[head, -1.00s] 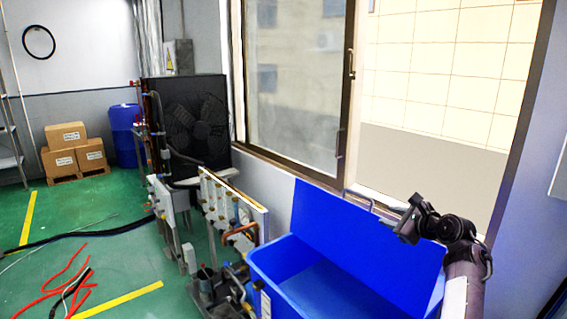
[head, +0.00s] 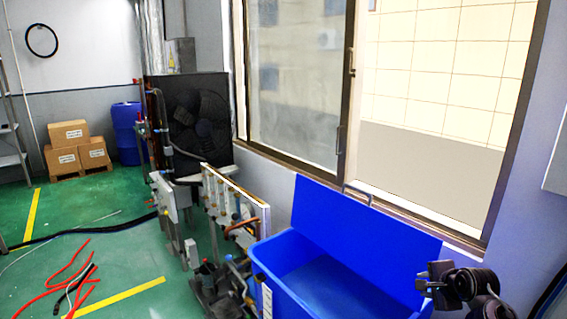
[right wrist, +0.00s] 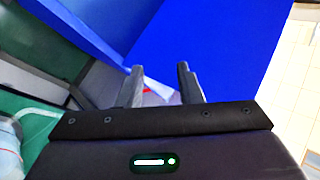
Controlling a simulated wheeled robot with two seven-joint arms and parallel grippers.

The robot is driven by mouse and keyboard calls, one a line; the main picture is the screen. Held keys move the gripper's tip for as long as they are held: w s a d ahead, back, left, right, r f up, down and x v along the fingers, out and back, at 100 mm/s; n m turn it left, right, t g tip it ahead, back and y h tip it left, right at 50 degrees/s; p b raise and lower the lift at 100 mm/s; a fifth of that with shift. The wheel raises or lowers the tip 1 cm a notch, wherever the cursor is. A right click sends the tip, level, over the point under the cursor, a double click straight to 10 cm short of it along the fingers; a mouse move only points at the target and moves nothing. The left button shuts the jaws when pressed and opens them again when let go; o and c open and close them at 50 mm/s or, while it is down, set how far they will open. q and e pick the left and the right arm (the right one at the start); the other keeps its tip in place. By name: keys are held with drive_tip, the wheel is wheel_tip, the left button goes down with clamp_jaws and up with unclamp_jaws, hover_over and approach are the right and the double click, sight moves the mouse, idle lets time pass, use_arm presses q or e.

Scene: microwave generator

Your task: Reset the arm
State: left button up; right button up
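My right gripper (head: 428,281) is at the lower right of the head view, in front of the right end of the blue bin. In the right wrist view its two fingers (right wrist: 160,86) stand apart with a gap between them and nothing held. The blue bin (head: 285,293) with its raised blue lid (head: 365,232) is at the lower middle of the head view. Blue surfaces (right wrist: 215,45) fill much of the right wrist view beyond the fingers. My left gripper is not in view.
A panel with pipes and valves (head: 232,205) stands left of the bin, with a large black fan unit (head: 190,122) behind it. Red hoses (head: 75,275) and a black cable (head: 85,230) lie on the green floor. A window (head: 300,85) is behind the bin.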

drive_tip(key=s+a+f+n+g+h, duration=0.1)
drive_tip(key=s+a+f+n, duration=0.15)
drive_tip(key=s, duration=0.25)
drive_tip(key=s+a+f+n+g, duration=0.1)
drive_tip(key=s+f+n, duration=0.1)
drive_tip(key=s+n, duration=0.3)
drive_tip(key=s+a+f+n+g+h, duration=0.1)
drive_tip(key=s+a+f+n, duration=0.1)
drive_tip(key=s, duration=0.4)
drive_tip(key=s+a+n+g+y, duration=0.1)
drive_tip(key=s+a+n, duration=0.45)
drive_tip(key=s, duration=0.45)
drive_tip(key=s+a+n+g+y, duration=0.15)
drive_tip(key=s+a+n, duration=0.25)
drive_tip(key=s+a, duration=0.45)
wheel_tip(320, 180, down, 31)
drive_tip(key=s+d+g+h+b, duration=0.1)
drive_tip(key=s+d+g+b, duration=0.1)
drive_tip(key=s, duration=0.1)
drive_tip(key=s+d+f, duration=0.3)
drive_tip(key=s+f, duration=1.6)
drive_tip(key=shift+s+f+n+g+b, duration=0.15)
drive_tip(key=shift+f+n+g+b, duration=0.15)
drive_tip(key=shift+g+b, duration=0.15)
